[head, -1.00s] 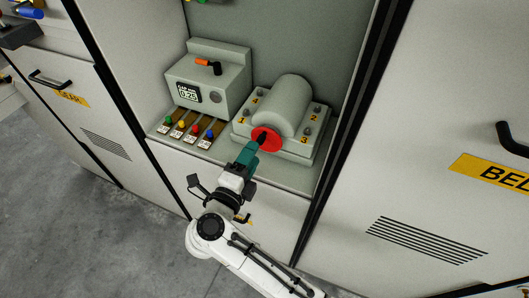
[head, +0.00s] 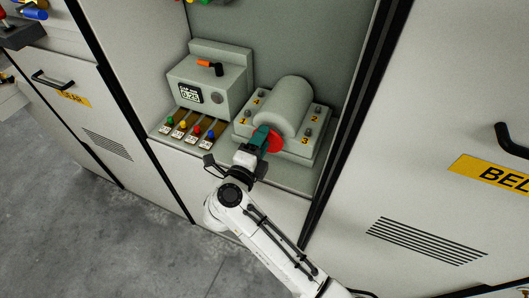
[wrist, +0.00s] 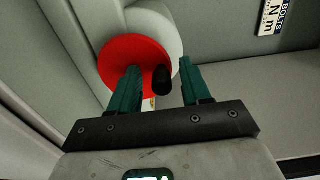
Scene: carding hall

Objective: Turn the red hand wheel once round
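The red hand wheel (head: 275,144) is on the front of a grey rounded housing on a block. Its left part is hidden behind my gripper (head: 263,138) in the head view. In the wrist view the red wheel (wrist: 120,52) shows as a disc, with a black knob (wrist: 162,80) standing out in front of it. My gripper's green fingers (wrist: 162,82) are open, one on each side of the knob. A gap shows between the knob and each finger. The knob cannot be made out in the head view.
A grey box with a display (head: 190,92) and an orange-tipped lever stands left of the housing (head: 283,105). Several coloured knobs on tags (head: 190,130) lie before it. Numbered bolts surround the housing. Cabinet side walls bound the recess. A labelled plate (wrist: 272,16) shows in the wrist view.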

